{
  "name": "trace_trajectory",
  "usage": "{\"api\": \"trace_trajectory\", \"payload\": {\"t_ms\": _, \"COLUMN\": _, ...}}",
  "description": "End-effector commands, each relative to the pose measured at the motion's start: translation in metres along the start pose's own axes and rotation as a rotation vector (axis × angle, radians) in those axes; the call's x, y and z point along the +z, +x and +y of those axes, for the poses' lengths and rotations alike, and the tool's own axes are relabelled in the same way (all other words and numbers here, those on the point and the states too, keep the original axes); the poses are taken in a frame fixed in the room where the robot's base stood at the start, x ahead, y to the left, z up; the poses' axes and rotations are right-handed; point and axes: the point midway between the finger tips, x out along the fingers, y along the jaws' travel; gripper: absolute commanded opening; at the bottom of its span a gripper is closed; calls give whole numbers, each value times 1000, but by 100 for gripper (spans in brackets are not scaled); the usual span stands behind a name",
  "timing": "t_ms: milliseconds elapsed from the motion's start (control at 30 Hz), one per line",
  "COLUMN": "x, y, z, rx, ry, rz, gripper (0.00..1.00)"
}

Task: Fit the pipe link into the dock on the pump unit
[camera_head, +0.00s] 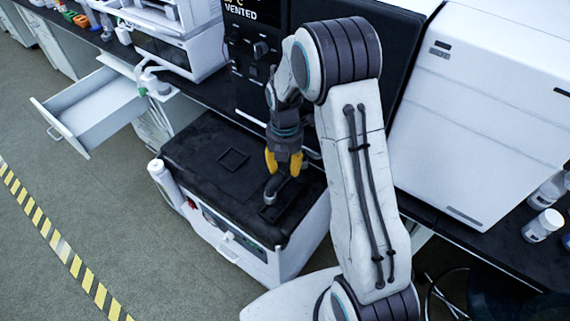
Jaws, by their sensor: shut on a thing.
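The pump unit (185,148) is a white box with a black top, standing low in front of the bench. My gripper (284,166) has yellow fingers, points down over the right part of this top, and is shut on the pipe link (271,190). The link is a small grey curved piece, with its lower end at or just above a dark rectangular plate (268,213) on the top. I cannot tell whether they touch. A square outline (233,160) lies to the left on the same top. Which of these is the dock is not clear. My fingers partly hide the link.
A black panel reading "VENTED" (252,12) rises behind the pump unit. A large white instrument (480,110) stands on the right. An open drawer (92,108) juts out at left. Bottles (543,225) stand at far right. The floor at left is clear, with striped tape (60,245).

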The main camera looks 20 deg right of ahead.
Motion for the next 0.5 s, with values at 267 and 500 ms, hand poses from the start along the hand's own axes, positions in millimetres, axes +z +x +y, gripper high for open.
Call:
{"api": "trace_trajectory", "payload": {"t_ms": 267, "x": 0, "y": 2, "z": 0, "rx": 0, "ry": -32, "rz": 0, "gripper": 2}}
{"api": "trace_trajectory", "payload": {"t_ms": 500, "x": 0, "y": 12, "z": 0, "rx": -2, "ry": -31, "rz": 1, "gripper": 2}}
